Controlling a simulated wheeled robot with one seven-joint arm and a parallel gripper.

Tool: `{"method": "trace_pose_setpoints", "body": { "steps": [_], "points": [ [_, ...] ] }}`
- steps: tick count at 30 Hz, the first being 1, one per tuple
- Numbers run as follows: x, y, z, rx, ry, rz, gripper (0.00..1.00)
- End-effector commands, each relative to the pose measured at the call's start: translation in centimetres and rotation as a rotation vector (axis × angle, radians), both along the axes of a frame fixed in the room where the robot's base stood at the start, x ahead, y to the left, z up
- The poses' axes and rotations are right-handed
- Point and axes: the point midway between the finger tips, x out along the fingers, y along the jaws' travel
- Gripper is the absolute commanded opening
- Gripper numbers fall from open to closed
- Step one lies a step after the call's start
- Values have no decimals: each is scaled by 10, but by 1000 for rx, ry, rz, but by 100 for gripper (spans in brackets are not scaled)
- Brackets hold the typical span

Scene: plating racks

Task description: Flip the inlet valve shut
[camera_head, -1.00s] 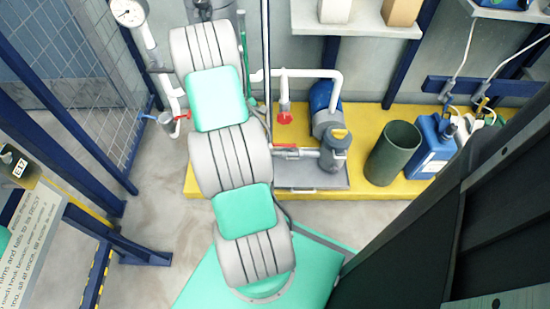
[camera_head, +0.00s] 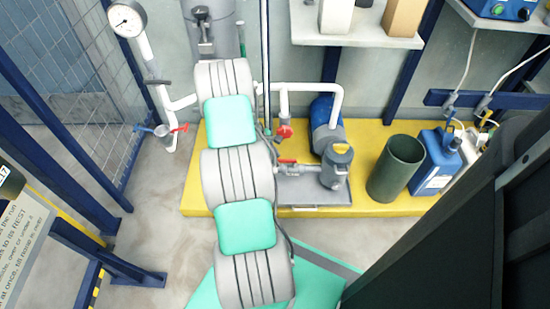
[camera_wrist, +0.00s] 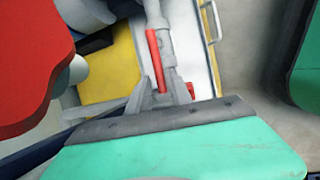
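A small valve with a red lever (camera_head: 287,161) sits on the horizontal grey pipe left of the pump. I take it as the inlet valve, but no label shows. In the wrist view its red lever (camera_wrist: 154,60) lies along the pipe. My gripper (camera_wrist: 160,92) shows as two grey prongs, apart, past the teal wrist cover, close to the near end of the lever. I cannot tell if they touch it. My arm hides the gripper in the head view. A second valve with a red knob (camera_head: 285,132) is on the upright pipe. A large red shape (camera_wrist: 28,65) fills the wrist view's left.
The pump (camera_head: 335,165) stands on a yellow platform (camera_head: 195,190) with a green bin (camera_head: 396,162) and a blue jug (camera_head: 437,160) at right. A gauge (camera_head: 127,17) and another red-handled valve (camera_head: 180,128) are at left. A dark panel blocks the lower right.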

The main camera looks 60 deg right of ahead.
Motion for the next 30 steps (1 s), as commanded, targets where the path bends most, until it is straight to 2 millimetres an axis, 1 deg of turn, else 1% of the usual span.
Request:
{"method": "trace_pose_setpoints", "body": {
  "steps": [1, 9, 30],
  "points": [
    [0, 0, 0, 0, 0, 0, 21],
    [0, 0, 0, 0, 0, 0, 0],
    [0, 0, 0, 0, 0, 0, 0]
  ]
}}
